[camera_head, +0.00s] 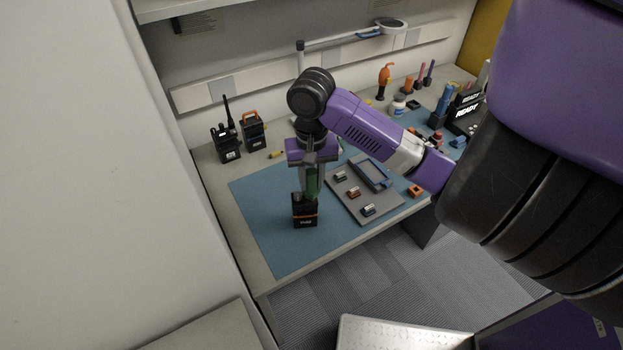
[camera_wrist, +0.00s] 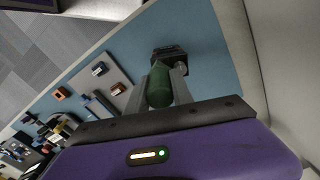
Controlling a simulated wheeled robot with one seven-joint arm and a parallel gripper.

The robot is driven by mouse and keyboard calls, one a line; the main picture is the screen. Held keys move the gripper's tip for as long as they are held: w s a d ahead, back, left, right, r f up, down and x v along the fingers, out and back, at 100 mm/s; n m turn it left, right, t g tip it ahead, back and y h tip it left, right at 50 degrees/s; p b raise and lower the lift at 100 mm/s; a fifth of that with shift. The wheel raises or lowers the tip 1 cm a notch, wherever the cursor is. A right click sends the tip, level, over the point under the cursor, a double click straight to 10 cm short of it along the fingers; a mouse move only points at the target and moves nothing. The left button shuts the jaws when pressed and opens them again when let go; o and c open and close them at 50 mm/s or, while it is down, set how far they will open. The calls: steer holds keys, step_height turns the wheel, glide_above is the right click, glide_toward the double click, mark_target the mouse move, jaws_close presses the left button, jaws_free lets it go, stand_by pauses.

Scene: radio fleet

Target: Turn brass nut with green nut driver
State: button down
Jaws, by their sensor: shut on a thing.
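My gripper (camera_head: 309,176) is shut on the green nut driver (camera_head: 313,181) and holds it upright, straight above a black radio with an orange stripe (camera_head: 304,213). The radio stands on the blue mat (camera_head: 262,240). In the wrist view the green handle (camera_wrist: 159,86) sits between the two fingers, with the radio (camera_wrist: 169,53) just beyond its far end. The driver's tip is hidden, so I cannot tell whether it touches the radio. I cannot make out the brass nut in either view.
A grey tray (camera_head: 382,210) with several small parts and a blue frame (camera_head: 370,174) lies right of the radio. Two radios (camera_head: 226,143) (camera_head: 252,131) stand at the back left. Tools and bottles crowd the back right. The mat's front left is clear.

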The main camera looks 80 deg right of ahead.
steer(key=shift+f+b, duration=0.4)
steer(key=shift+f, duration=0.3)
stand_by(0.4)
steer(key=shift+r+m+p, duration=0.1)
steer(key=shift+m+p, duration=0.8)
steer(key=shift+p, duration=0.1)
steer(key=shift+m, duration=0.9)
steer(key=shift+r, duration=1.95)
